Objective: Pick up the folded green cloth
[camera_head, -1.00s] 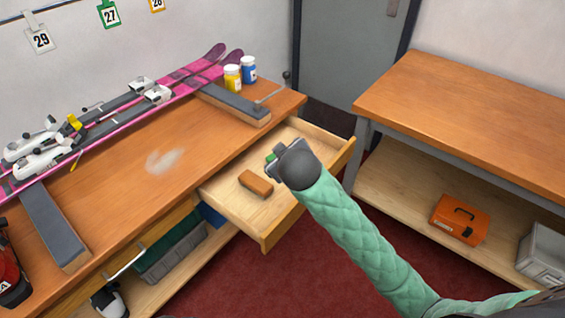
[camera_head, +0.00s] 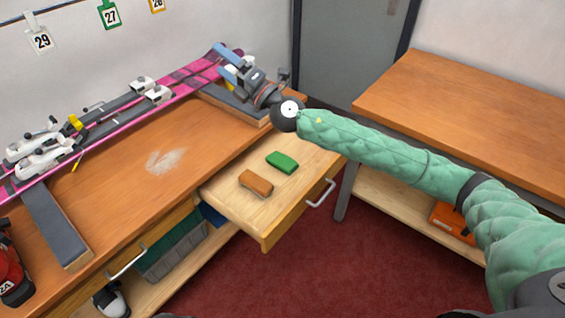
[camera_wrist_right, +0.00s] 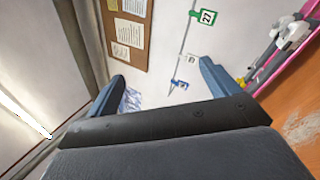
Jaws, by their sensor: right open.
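The folded green cloth (camera_head: 282,162) lies in the open drawer (camera_head: 240,215), behind and to the right of a brown block (camera_head: 257,183), apart from it. My right gripper (camera_head: 224,62) is up over the far end of the bench, by the ski tips, well away from the cloth. In the right wrist view its blue fingers (camera_wrist_right: 163,84) are wide apart with nothing held between them. The wrist view faces the wall, and the cloth does not show there. My left gripper is not in view.
Pink skis (camera_head: 125,108) lie along the bench (camera_head: 120,180) on dark rests. A whitish dust patch (camera_head: 163,161) is on the bench top. The jars are mostly hidden behind my right gripper. A second wooden table (camera_head: 460,125) stands to the right, with red floor between.

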